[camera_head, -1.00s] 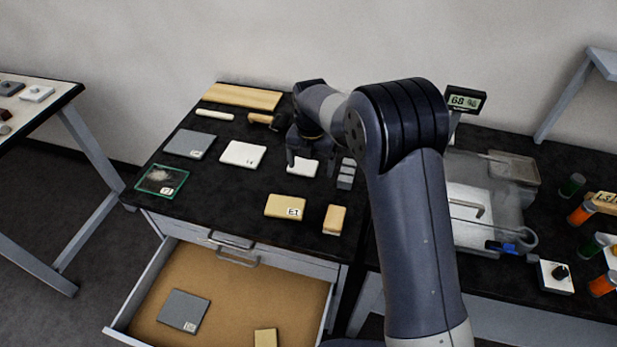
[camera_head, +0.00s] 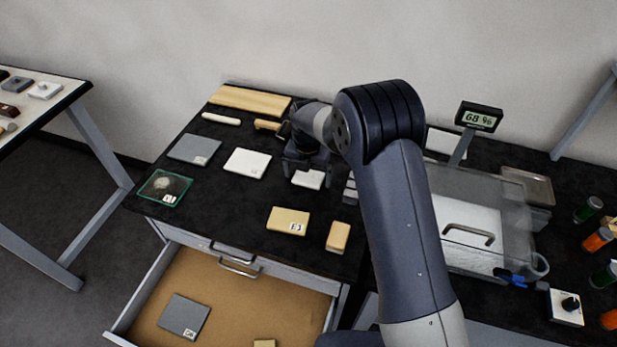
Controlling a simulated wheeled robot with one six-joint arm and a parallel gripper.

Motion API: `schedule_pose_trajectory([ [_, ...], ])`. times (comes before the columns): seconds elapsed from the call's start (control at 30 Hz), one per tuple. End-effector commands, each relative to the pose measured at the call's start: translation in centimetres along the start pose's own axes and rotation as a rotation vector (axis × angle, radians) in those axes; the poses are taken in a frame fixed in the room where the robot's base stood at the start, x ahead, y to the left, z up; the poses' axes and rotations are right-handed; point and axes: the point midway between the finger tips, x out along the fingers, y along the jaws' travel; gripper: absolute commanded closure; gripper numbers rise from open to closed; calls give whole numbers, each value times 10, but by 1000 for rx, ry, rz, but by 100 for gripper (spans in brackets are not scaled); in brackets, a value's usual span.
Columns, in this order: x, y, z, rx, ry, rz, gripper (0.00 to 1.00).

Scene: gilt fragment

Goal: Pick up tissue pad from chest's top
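A small white pad (camera_head: 308,179), which looks like the tissue pad, is on the black chest top (camera_head: 240,208), right of the middle. My gripper (camera_head: 307,174) points down over it, with its two fingers apart at the pad's left and right sides. The hand covers the pad's far edge. I cannot tell whether the fingers touch the pad or if it is lifted at all.
Close by are a white tile (camera_head: 247,162), a grey plate (camera_head: 193,149), grey blocks (camera_head: 350,190), a tan labelled block (camera_head: 288,221) and a smaller tan block (camera_head: 338,236). A green-edged glass tray (camera_head: 164,187) stands front left. The drawer (camera_head: 225,290) is open below.

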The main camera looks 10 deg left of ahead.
Motion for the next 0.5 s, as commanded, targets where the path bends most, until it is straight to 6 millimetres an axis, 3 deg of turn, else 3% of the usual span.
schedule_pose_trajectory([
  [0.5, 0, 0, 0, 0, 0, 0, 45],
])
